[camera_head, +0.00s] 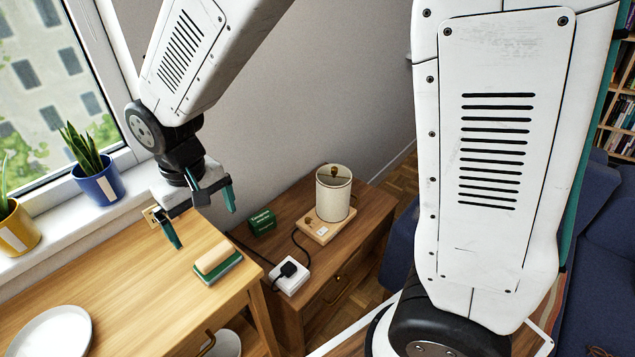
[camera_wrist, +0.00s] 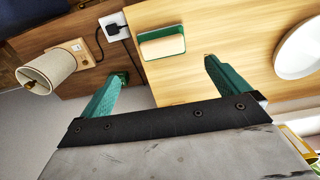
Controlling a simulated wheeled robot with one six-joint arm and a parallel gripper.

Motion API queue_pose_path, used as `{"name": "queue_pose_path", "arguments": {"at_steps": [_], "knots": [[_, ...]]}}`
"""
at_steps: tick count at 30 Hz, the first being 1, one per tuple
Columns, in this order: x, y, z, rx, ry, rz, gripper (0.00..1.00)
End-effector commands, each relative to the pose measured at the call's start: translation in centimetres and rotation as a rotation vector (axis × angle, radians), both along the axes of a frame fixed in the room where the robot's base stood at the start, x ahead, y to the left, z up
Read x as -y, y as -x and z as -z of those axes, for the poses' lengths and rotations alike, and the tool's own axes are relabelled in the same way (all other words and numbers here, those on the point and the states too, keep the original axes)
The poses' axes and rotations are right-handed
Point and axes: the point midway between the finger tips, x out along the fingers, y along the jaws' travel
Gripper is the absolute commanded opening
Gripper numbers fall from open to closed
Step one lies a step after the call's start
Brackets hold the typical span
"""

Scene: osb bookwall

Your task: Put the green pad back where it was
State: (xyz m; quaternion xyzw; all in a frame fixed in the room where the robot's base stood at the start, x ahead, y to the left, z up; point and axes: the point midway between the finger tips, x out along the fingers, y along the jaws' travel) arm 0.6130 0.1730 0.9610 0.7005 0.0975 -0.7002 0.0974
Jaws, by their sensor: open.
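A green pad (camera_head: 232,267) lies near the right edge of the light wooden table, with a cream block resting on top of it. Its green edge also shows in the wrist view (camera_wrist: 160,31), ahead of the fingers. My gripper (camera_head: 199,221) is open and empty above the table, behind and left of the pad in the head view. Its teal fingers are apart in the wrist view (camera_wrist: 166,70), and nothing is between them. The cream block hides most of the pad's top.
A lower wooden cabinet (camera_head: 345,250) holds a lamp (camera_head: 333,195), a small green box (camera_head: 262,222) and a white socket block with a black plug (camera_head: 289,278). A white plate (camera_head: 52,332) lies on the table. Potted plants (camera_head: 97,180) stand on the windowsill. The table's middle is clear.

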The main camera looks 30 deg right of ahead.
Motion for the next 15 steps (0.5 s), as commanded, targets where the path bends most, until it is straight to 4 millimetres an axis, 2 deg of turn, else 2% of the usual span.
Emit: {"name": "queue_pose_path", "arguments": {"at_steps": [4,7,12,15], "knots": [[3.4,1.1,-3.3,0.02,-0.009,0.039,1.0],[7.3,3.0,-6.5,0.039,-0.015,0.08,1.0],[13.4,8.0,-10.8,0.068,-0.019,0.154,1.0],[16.2,11.4,-12.4,0.084,-0.019,0.195,1.0]]}}
